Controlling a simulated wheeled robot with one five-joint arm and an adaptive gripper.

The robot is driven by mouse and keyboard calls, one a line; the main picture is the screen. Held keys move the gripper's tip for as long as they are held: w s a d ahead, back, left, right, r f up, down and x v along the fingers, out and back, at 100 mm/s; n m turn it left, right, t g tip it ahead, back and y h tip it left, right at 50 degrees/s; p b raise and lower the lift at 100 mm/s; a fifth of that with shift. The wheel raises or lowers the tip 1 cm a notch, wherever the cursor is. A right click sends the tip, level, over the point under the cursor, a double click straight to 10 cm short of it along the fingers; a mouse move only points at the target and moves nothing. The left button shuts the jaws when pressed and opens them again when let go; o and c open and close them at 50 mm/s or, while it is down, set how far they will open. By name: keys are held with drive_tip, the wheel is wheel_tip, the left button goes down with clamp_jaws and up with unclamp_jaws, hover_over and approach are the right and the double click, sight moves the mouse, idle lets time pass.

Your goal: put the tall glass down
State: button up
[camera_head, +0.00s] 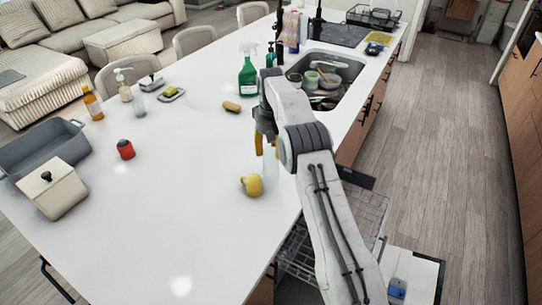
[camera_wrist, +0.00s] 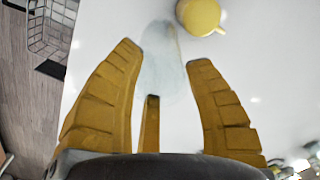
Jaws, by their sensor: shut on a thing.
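The tall glass (camera_wrist: 160,70) is clear and faint; in the wrist view it stands out between and beyond the yellow fingers of my gripper (camera_wrist: 165,68). In the head view my gripper (camera_head: 267,146) points down over the white island counter (camera_head: 190,220), and the glass (camera_head: 270,167) shows faintly below the fingers. My gripper is shut on the glass. I cannot tell whether its base touches the counter. A yellow cup-like item (camera_head: 251,185) sits just left of the glass, and it also shows in the wrist view (camera_wrist: 200,16).
A sink (camera_head: 326,75) with dishes lies beyond my arm. A green spray bottle (camera_head: 248,76), a brown sponge-like item (camera_head: 232,106) and a red item (camera_head: 125,149) stand on the counter. An open dishwasher rack (camera_head: 350,215) is below the right edge.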

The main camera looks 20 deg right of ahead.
drive_tip(key=shift+f, duration=1.65)
drive_tip(key=shift+f, duration=0.15)
drive_tip(key=o, duration=1.2)
